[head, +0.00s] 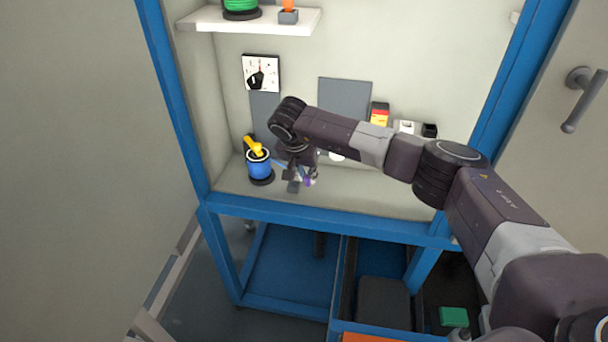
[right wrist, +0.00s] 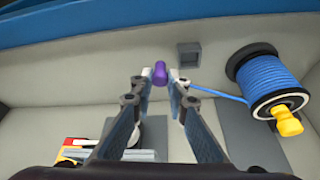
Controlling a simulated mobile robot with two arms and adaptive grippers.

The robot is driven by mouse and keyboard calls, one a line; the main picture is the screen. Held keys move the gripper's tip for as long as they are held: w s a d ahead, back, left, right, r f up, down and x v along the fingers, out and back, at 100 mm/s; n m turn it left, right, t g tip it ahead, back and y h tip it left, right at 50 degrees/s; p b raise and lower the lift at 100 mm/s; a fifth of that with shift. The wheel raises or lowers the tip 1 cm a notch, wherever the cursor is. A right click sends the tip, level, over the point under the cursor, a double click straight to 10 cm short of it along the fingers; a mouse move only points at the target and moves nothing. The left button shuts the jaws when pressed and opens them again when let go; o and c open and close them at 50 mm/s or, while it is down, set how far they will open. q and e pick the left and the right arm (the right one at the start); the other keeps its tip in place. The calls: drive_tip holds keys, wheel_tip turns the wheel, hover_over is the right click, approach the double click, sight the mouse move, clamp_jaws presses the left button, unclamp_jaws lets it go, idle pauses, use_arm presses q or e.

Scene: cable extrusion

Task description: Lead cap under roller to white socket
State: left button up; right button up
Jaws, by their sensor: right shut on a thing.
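A purple cap (right wrist: 160,72) sits between the fingertips of my right gripper (right wrist: 161,77), which is shut on it. In the head view my right gripper (head: 304,178) is low over the bench, right of the blue spool (head: 258,164), with the cap (head: 308,182) at its tip. A blue cable (right wrist: 222,95) runs from the spool (right wrist: 270,88) to the held cap. A white block (head: 405,127) stands at the back right, a possible white socket. I cannot make out the roller with certainty; the arm and fingers cover part of the bench. My left gripper is out of view.
Red-yellow (head: 379,114) and black (head: 429,130) blocks flank the white one. A shelf (head: 205,20) hangs above; blue frame posts bound the bench. The front right of the bench is clear.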

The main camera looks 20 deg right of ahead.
drive_tip(key=s+d+p, duration=0.2)
drive_tip(key=d, duration=0.1)
drive_tip(key=s+d+p, duration=0.2)
drive_tip(key=d, duration=0.2)
drive_tip(key=s+d+p, duration=0.2)
drive_tip(key=d, duration=0.2)
drive_tip(key=shift+s+r, duration=0.15)
drive_tip(key=shift+s, duration=0.25)
drive_tip(key=shift+s+d+p, duration=0.5)
drive_tip(key=shift+s+d, duration=0.1)
drive_tip(key=shift+d, duration=0.35)
